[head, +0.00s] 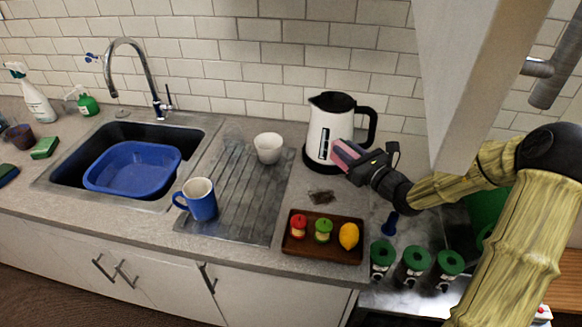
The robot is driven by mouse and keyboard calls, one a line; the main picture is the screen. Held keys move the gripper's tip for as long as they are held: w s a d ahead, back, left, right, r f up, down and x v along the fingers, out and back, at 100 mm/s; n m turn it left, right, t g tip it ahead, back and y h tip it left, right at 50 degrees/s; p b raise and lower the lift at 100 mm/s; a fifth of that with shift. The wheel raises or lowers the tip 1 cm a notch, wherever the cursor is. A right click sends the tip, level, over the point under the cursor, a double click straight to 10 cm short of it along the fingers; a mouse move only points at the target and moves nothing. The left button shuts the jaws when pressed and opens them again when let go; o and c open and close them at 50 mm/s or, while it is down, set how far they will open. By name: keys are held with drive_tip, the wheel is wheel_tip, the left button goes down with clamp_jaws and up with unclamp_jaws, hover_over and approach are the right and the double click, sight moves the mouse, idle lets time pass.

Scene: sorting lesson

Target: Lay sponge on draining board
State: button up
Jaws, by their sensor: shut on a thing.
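My gripper (352,163) is in front of the white kettle, to the right of the draining board and raised above the counter. It is shut on a pink block, which looks like the sponge (344,152); the jaws hide part of it. The grooved metal draining board (243,205) lies right of the sink. A blue mug (201,203) stands on its left front part and a white cup (268,149) near its back right. The middle and front right of the board are bare.
A white kettle (327,130) stands behind my gripper. A brown tray (323,252) holds toy-like fruit and a lemon. Green-lidded jars (415,264) stand at the right. The sink holds a blue basin (133,170). A green sponge-like block (44,148) lies far left.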

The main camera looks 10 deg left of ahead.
sight(345, 166)
drive_tip(key=f, duration=0.5)
drive_tip(key=shift+w+f, duration=0.2)
drive_tip(key=shift+f, duration=0.15)
drive_tip(key=shift+w+f, duration=0.1)
drive_tip(key=shift+f, duration=0.05)
drive_tip(key=shift+d, duration=0.2)
drive_tip(key=f, duration=0.3)
drive_tip(key=shift+s+a+f+p, duration=0.2)
drive_tip(key=shift+a+f+p, duration=0.1)
drive_tip(key=shift+f, duration=0.1)
drive_tip(key=shift+d+f, duration=0.1)
drive_tip(key=shift+f, duration=0.05)
drive_tip(key=shift+f, duration=0.15)
drive_tip(key=o, duration=1)
